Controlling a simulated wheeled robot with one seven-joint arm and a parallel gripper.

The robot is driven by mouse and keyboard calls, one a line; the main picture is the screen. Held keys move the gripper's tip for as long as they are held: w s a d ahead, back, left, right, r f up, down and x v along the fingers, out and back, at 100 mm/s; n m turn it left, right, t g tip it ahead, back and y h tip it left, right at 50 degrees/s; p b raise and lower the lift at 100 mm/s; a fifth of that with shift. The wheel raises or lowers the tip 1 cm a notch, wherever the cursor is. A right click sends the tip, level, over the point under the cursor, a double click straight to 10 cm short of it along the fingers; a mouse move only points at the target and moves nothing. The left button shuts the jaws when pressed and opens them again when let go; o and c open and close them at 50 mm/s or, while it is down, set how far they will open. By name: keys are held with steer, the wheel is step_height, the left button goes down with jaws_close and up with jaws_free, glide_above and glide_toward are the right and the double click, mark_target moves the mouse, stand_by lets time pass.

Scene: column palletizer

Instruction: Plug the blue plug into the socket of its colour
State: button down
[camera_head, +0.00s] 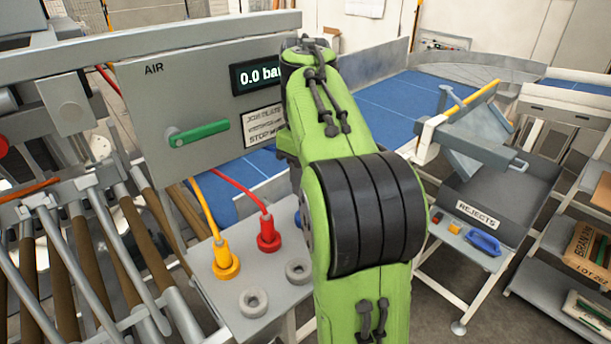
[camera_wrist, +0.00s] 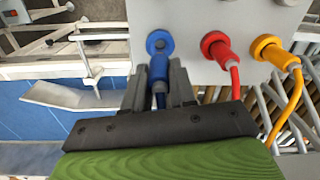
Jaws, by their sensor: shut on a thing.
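In the wrist view my gripper (camera_wrist: 159,72) is shut on the blue plug (camera_wrist: 158,67), with one finger on each side of its body. The blue socket (camera_wrist: 152,38) is a round ring on the grey panel, right at the far end of the plug. The plug's front overlaps the ring's lower edge, and the ring's dark centre shows above it. I cannot tell whether the plug is inserted. In the head view my green arm hides the gripper and plug; only a sliver of blue (camera_head: 298,218) shows at its left edge.
A red plug (camera_head: 268,236) and a yellow plug (camera_head: 225,261) with cables stand in the panel (camera_head: 212,294). Two grey rings (camera_head: 253,302) are in front. The AIR box (camera_head: 150,110) has a green lever (camera_head: 199,132) and reads 0.0 bar. A rejects tray stands at right.

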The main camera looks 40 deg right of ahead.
steer(key=shift+f+b, duration=1.75)
steer(key=shift+f, duration=0.7)
stand_by(1.7)
steer(key=c, duration=0.8)
jaws_free()
steer(key=shift+c, duration=0.2)
step_height(320, 180, up, 12)
steer(key=p, duration=0.4)
